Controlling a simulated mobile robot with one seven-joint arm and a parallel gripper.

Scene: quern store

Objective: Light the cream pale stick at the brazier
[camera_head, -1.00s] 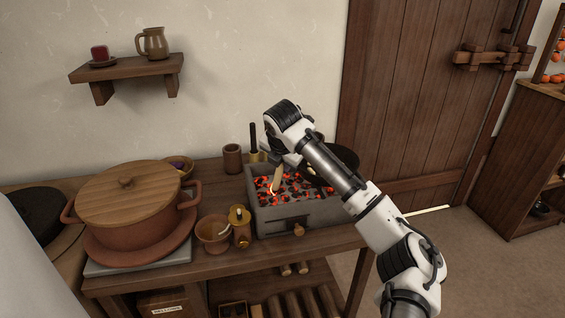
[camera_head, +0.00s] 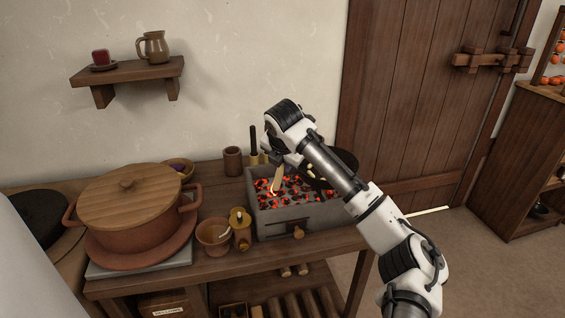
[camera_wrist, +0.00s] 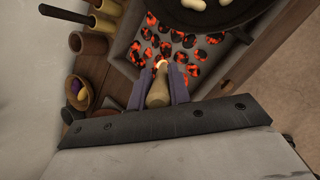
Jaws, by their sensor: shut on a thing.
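The cream pale stick (camera_head: 278,178) points down over the brazier (camera_head: 330,215), a grey box of glowing coals. My gripper (camera_head: 280,162) is shut on the stick's upper end. A small bright flame-like glow shows at the stick's lower tip, just over the coals. In the wrist view, the stick (camera_wrist: 158,93) sits between the two fingers of my gripper (camera_wrist: 158,86), with a bright glow at its far tip. Whether the tip touches the coals I cannot tell.
A dark pan (camera_wrist: 205,12) with pale pieces sits over the brazier's far side. Left of the brazier stand a brass-coloured holder (camera_head: 240,222), a clay bowl (camera_head: 212,238) and a large lidded pot (camera_head: 135,233). A wooden cup (camera_head: 233,161) stands behind.

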